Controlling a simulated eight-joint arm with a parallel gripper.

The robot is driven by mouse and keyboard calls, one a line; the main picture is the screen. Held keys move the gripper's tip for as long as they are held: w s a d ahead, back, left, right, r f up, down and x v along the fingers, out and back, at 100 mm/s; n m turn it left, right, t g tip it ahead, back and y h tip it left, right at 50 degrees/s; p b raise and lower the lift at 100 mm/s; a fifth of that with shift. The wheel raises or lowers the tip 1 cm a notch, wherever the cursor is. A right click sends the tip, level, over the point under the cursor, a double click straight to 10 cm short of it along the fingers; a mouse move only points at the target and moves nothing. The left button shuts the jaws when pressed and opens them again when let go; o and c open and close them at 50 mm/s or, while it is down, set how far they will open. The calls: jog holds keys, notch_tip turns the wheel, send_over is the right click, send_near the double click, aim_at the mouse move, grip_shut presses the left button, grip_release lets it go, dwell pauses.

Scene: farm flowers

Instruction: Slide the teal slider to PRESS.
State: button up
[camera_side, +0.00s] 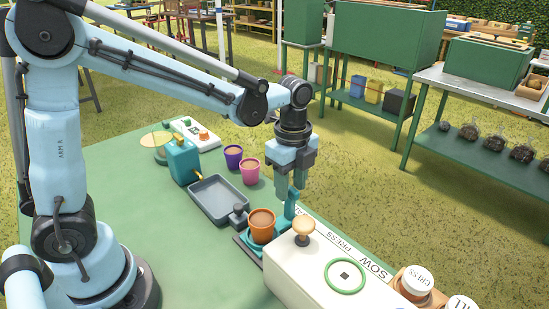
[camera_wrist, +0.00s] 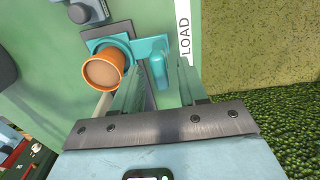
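The teal slider (camera_side: 259,238) sits on a dark rail at the LOAD end of the label strip, with an orange pot (camera_side: 262,222) of brown soil on it. Its upright teal handle (camera_side: 290,208) rises on the strip side; the handle also shows in the wrist view (camera_wrist: 157,72). My gripper (camera_side: 291,188) points down just at the handle's top. In the wrist view my gripper (camera_wrist: 158,68) is open, one finger on each side of the handle with gaps showing. The PRESS label (camera_side: 335,241) lies farther along the strip, before SOW.
A white machine (camera_side: 300,275) with a wooden knob (camera_side: 303,228) and green ring stands beside the strip. A grey tray (camera_side: 222,200), a purple pot (camera_side: 233,157) and a pink pot (camera_side: 250,172) stand behind the slider.

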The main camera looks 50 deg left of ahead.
grip_shut()
jog(key=d, duration=1.1)
jog(key=shift+o, duration=0.4)
grip_release()
jog(key=shift+r, duration=0.1)
